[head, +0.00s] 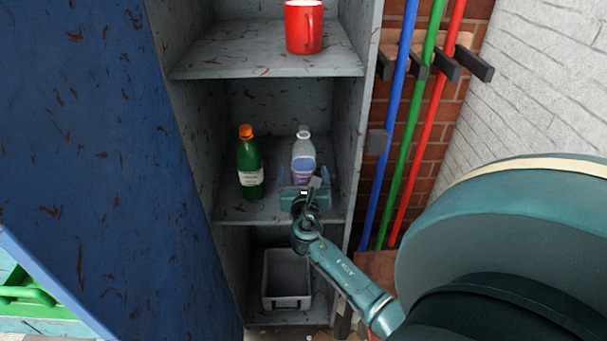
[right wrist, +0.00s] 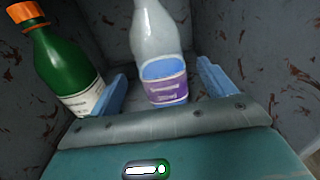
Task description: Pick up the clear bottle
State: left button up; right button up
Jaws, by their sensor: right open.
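The clear bottle (head: 303,152) stands upright on the middle shelf of the grey locker, with a purple and blue label. In the right wrist view the clear bottle (right wrist: 158,50) stands between the two blue fingers, its lower part hidden by the gripper body. My right gripper (head: 298,178) is open in front of the bottle, with a finger on each side of it; I cannot tell whether either touches. In the right wrist view my right gripper (right wrist: 163,92) shows clear gaps beside the bottle. My left gripper is not in view.
A green bottle (head: 250,165) with an orange cap stands just left of the clear bottle, close to the left finger. A red mug (head: 303,27) is on the shelf above. A grey bin (head: 287,280) sits below. Locker walls (head: 347,130) enclose the shelf.

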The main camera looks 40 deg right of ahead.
jog(key=x, duration=0.5)
jog(key=shift+d+r, duration=0.15)
jog(key=shift+r, duration=0.15)
jog(key=c, duration=1.3)
